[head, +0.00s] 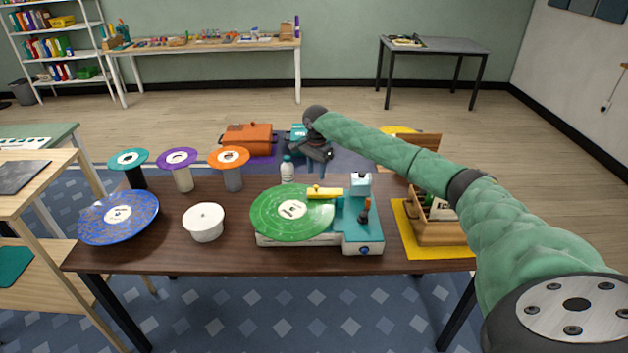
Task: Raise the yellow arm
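The yellow arm (325,193) lies over the green record (290,215) on the record player (363,225), which has a teal and white body. A small teal and white block (361,184) stands at the yellow arm's right end. My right gripper (322,172) hangs behind and above the yellow arm, apart from it. I cannot tell from its small dark fingers whether it is open or shut. My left gripper is not in view.
A blue record (118,218), a white round tub (204,222) and teal, purple and orange discs on stands fill the table's left. A white bottle (287,170) stands behind the record. A wooden crate (440,232) sits right on a yellow mat (428,251).

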